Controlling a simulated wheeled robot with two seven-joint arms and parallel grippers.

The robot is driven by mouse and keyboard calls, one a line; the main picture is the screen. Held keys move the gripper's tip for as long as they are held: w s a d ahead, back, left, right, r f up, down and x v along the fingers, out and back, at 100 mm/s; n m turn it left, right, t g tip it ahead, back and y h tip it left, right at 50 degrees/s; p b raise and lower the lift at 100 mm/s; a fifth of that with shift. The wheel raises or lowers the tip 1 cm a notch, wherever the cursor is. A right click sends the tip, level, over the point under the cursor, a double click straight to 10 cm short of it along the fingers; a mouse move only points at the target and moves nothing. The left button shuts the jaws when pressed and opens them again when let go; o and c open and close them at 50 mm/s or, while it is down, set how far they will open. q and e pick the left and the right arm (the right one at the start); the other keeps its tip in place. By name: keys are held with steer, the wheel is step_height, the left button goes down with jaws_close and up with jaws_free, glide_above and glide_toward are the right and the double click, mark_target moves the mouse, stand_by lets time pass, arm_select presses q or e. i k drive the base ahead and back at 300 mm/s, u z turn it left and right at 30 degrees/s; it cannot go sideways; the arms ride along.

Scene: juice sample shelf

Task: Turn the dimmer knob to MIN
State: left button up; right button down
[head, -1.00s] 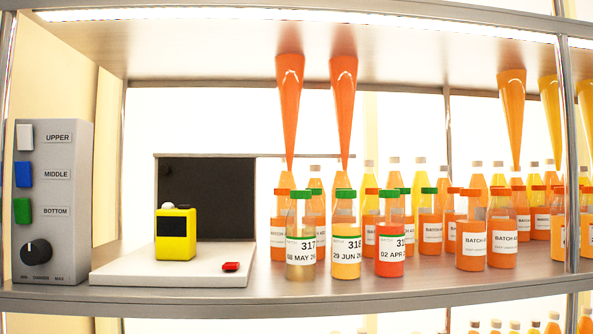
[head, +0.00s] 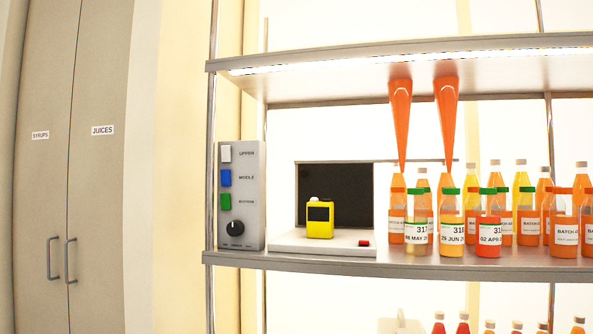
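The dimmer knob (head: 236,229) is a round black knob with a light pointer mark, low on a grey control panel (head: 256,180). Small lettering runs below the knob, too small to read in full now. The pointer's exact direction is hard to make out. Above the knob are a white switch (head: 226,154), a blue switch (head: 225,178) and a green switch (head: 225,201), labelled upper, middle and bottom. The panel stands upright at the left end of the shelf (head: 330,261). Neither of my grippers shows in the head view.
Right of the panel, a yellow device (head: 320,221) stands on a white base (head: 300,241) before a dark board (head: 350,185). Several juice bottles (head: 451,226) stand further right under orange cones (head: 401,120). A tall cabinet (head: 95,200) is at the far left. A metal post (head: 212,120) rises beside the panel.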

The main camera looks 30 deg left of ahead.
mark_target(235, 227)
steer(key=z, duration=0.05)
steer(key=k, duration=0.15)
steer(key=u, duration=1.4)
